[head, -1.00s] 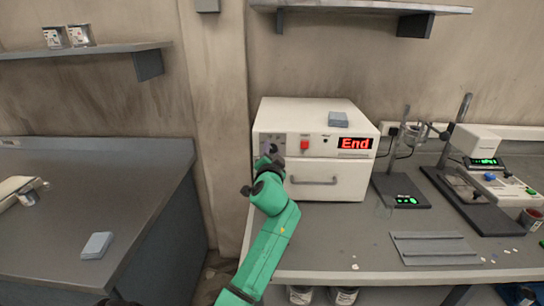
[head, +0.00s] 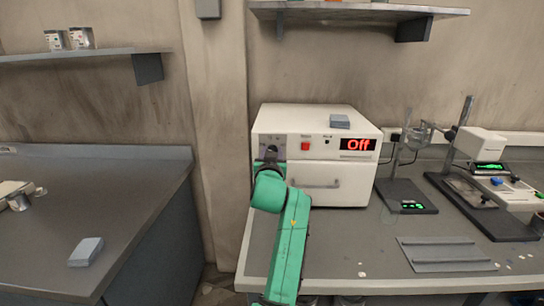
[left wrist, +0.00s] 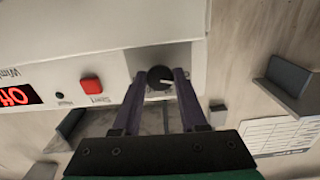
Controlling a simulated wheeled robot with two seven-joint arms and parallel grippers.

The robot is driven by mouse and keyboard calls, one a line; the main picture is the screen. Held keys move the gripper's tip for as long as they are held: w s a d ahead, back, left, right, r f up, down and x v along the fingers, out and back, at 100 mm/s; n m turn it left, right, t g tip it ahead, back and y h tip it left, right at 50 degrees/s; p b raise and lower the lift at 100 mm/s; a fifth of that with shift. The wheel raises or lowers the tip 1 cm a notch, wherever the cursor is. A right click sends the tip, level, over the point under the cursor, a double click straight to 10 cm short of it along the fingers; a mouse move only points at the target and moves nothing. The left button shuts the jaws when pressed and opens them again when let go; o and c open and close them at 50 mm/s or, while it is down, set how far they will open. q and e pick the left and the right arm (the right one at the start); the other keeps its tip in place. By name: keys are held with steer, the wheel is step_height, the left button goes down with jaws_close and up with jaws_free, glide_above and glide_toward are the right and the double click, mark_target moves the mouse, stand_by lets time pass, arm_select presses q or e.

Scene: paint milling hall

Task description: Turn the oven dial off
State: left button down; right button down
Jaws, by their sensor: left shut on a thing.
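The white oven (head: 315,120) stands on the grey bench, its door closed. Its display (head: 358,145) reads "Off" in red. In the left wrist view the round black dial (left wrist: 160,77) with a pale pointer mark sits on a grey panel. My left gripper (left wrist: 160,80) has its two dark fingers on either side of the dial and is shut on it. A red button (head: 305,146) is right of the dial in the head view. My right gripper is not in view.
A grey-blue block (head: 340,121) lies on the oven's top. Lab stands (head: 405,195) with green displays are to the right of the oven. A ridged grey tray (head: 445,254) lies on the bench at front right. A shelf (head: 360,12) hangs above.

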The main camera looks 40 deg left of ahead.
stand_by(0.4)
arm_select(q)
steer(key=c, duration=0.7)
jaws_free()
steer(key=shift+c, duration=0.2)
